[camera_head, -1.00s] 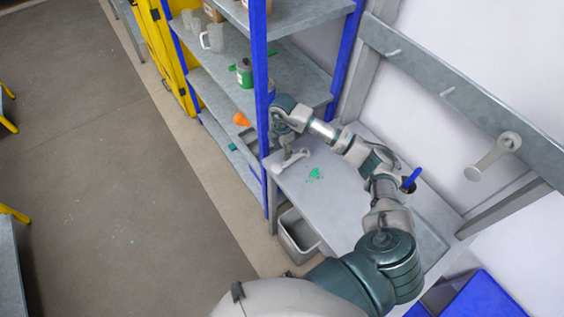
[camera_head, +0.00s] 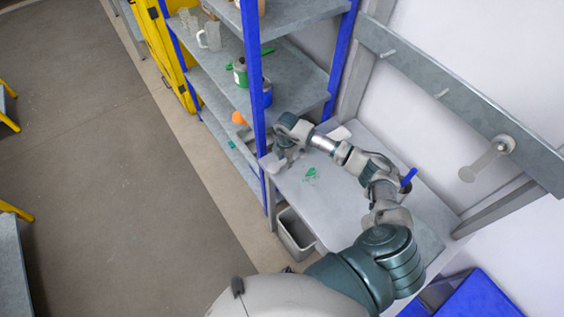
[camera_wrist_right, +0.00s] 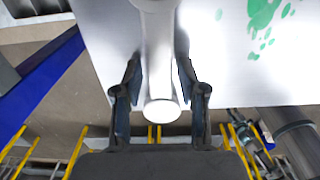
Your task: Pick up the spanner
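A pale grey spanner (camera_wrist_right: 160,75) with a rounded end lies between the fingers of my right gripper (camera_wrist_right: 161,70) in the right wrist view. The dark fingers stand on either side of its handle, with narrow gaps that look clear of it. The rounded end sticks out past the table edge. The spanner's far end is cut off by the frame. In the head view my right gripper (camera_head: 281,162) is low at the near left corner of the table, and the spanner is mostly hidden there. My left gripper is not in view.
The grey table (camera_head: 345,205) has green splashes (camera_head: 311,174). A blue-posted shelf (camera_head: 290,78) stands close to the gripper, holding a green can (camera_head: 241,76). A grey bin (camera_head: 295,232) sits below. A pale tool (camera_head: 487,160) hangs on the wall rail.

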